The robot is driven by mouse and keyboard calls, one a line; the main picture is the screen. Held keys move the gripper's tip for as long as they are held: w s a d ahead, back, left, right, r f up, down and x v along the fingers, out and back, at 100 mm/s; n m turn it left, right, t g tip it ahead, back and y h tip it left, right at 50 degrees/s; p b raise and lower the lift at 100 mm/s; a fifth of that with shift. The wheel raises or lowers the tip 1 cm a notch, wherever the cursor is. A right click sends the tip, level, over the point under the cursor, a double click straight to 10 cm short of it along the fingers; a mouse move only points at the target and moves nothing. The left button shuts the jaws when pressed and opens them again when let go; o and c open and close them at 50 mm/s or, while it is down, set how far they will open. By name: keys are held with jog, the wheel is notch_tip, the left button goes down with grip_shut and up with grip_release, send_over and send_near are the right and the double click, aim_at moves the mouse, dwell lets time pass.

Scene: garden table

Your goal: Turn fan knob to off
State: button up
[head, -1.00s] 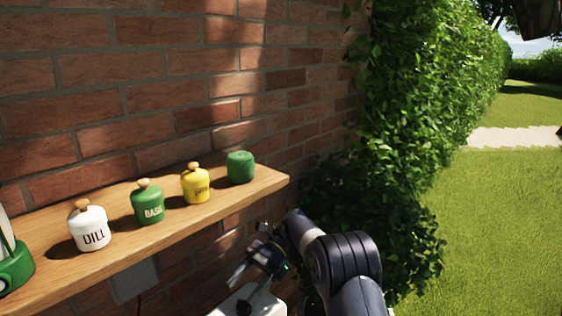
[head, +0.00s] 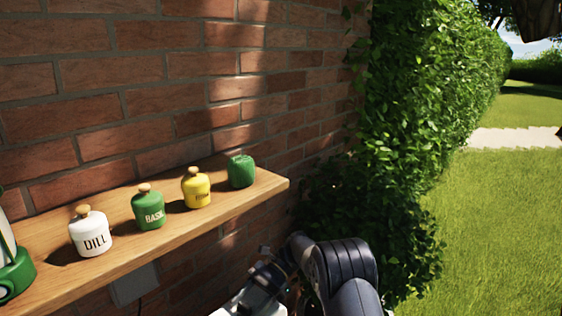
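No whole fan shows. At the left edge of the head view a green base with a pale upright part (head: 14,272) stands on the wooden shelf (head: 120,263), cut off by the frame. It may be the fan; I cannot make out its knob. My gripper (head: 246,297) is low at the bottom centre, in front of and below the shelf's right end, well to the right of that green base. It touches nothing that I can see. Its fingers are dark and partly cut off, so their opening is unclear.
On the shelf stand a white DILL jar (head: 90,233), a green BASIL jar (head: 148,208), a yellow jar (head: 196,188) and a plain green jar (head: 241,171). A brick wall (head: 150,90) is behind. A grey box (head: 134,284) is under the shelf; a hedge (head: 415,130) is right.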

jog(key=m+t+y, duration=0.2)
jog(key=m+t, duration=0.1)
jog(key=shift+s+d+m+y, duration=0.2)
jog(key=shift+s+m+y, duration=0.1)
jog(key=m+t, duration=0.3)
jog(key=m+t+y, duration=0.1)
jog(key=t, duration=0.1)
jog(key=shift+s, duration=0.3)
jog(key=m+t, duration=0.1)
jog(key=t, duration=0.1)
jog(key=m+t+b, duration=0.1)
jog(key=m, duration=0.1)
jog(key=m+t, duration=0.1)
jog(key=t, duration=0.1)
jog(key=shift+s+m+t, duration=0.3)
jog(key=shift+m, duration=0.1)
jog(key=shift+s+a+m+t+h+b, duration=0.1)
jog(key=shift+m+t+h+b, duration=0.5)
jog(key=shift+m+t, duration=0.45)
jog(key=shift+s+a+m+t+h+b, duration=0.1)
jog(key=shift+m+t+h+b, duration=0.45)
jog(key=shift+m+t, duration=0.45)
jog(key=shift+r+m+t+h, duration=0.1)
jog(key=shift+m+t+h, duration=0.15)
jog(key=shift+t+h, duration=0.1)
